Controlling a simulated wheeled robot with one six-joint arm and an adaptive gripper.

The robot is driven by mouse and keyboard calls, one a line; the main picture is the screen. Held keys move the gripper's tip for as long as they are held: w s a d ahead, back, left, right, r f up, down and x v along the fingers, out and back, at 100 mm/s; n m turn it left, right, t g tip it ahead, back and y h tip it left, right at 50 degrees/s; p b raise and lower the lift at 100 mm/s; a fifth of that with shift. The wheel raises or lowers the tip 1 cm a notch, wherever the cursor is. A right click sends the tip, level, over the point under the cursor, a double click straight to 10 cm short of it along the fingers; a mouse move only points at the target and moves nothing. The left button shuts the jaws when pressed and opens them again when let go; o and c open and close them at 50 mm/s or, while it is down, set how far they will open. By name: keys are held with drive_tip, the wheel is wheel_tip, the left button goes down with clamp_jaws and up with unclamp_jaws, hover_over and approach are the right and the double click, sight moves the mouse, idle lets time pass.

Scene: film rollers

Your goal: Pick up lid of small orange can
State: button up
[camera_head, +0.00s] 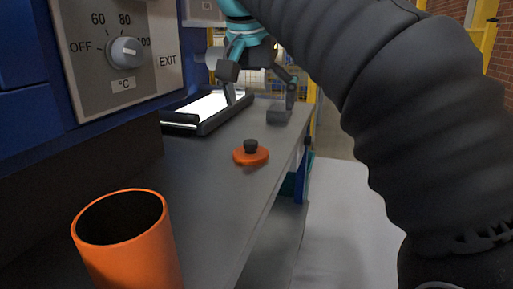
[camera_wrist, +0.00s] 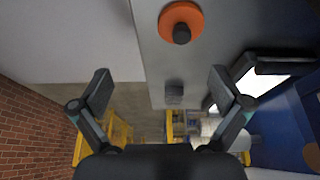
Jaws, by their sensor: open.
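The orange lid (camera_head: 250,155) with its dark knob lies on the grey shelf, apart from the can. It also shows at the top of the wrist view (camera_wrist: 181,20). The orange can (camera_head: 124,240) stands upright and uncovered on the shelf at the near left, its dark inside visible. My gripper (camera_head: 262,98) is beyond the lid and above the shelf in the head view. In the wrist view my gripper (camera_wrist: 160,92) has its two fingers wide apart with nothing between them, and the lid lies ahead of them.
A black-framed device with a bright screen (camera_head: 208,106) lies on the shelf behind the lid. A small dark block (camera_head: 279,113) sits near the shelf's edge. A blue machine with a temperature knob (camera_head: 125,52) stands at the left. The shelf ends at the right, above a pale floor.

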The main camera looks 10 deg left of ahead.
sight(250, 141)
drive_tip(key=a+r, duration=0.1)
drive_tip(key=a, duration=0.3)
drive_tip(key=b+x, duration=0.1)
drive_tip(key=x, duration=0.1)
drive_tip(key=b+x, duration=0.1)
drive_tip(key=x, duration=0.2)
drive_tip(key=b+x, duration=0.1)
drive_tip(key=x, duration=0.1)
drive_tip(key=shift+s+f+b, duration=0.2)
drive_tip(key=shift+f+b, duration=0.15)
drive_tip(key=shift+w+d+r+b+x, duration=0.15)
drive_tip(key=shift+b+x, duration=0.2)
drive_tip(key=shift+x, duration=0.6)
drive_tip(key=shift+w+b+x, duration=0.15)
drive_tip(key=shift+b+x, duration=0.25)
drive_tip(key=shift+x, duration=0.55)
drive_tip(key=shift+w+d+r+b+x, duration=0.1)
drive_tip(key=shift+w+b+x, duration=0.2)
drive_tip(key=shift+x, duration=0.6)
drive_tip(key=shift+s, duration=0.1)
